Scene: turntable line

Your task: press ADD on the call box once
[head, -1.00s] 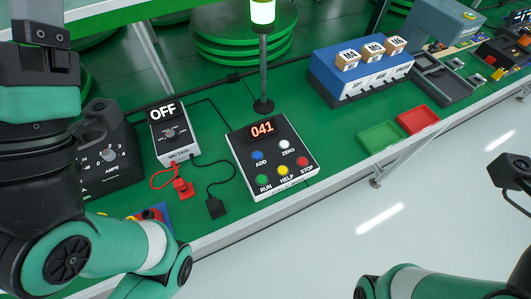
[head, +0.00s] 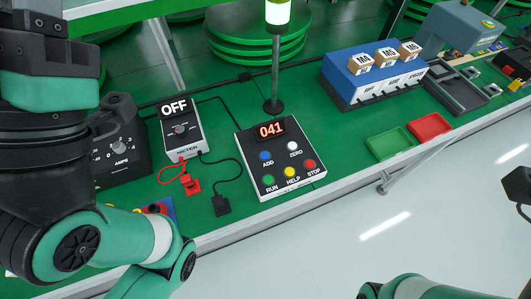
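The call box (head: 280,159) is a white-edged black panel lying on the green bench at the centre of the head view. Its display (head: 270,130) reads 041 in red. The blue ADD button (head: 265,155) is at its left, with the white ZERO button (head: 292,146) to the right. Green RUN (head: 268,180), yellow HELP (head: 289,172) and red STOP (head: 309,164) buttons run along the front. Nothing covers the buttons. My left arm fills the left side, and part of my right arm shows at the lower right. Neither gripper's fingers can be seen.
A meter (head: 181,128) reading OFF stands left of the box, with a red plug (head: 192,186) and a black plug (head: 221,205) near. A lamp post (head: 275,65) rises behind. Green (head: 390,144) and red (head: 429,127) trays and a blue rack (head: 350,80) are right.

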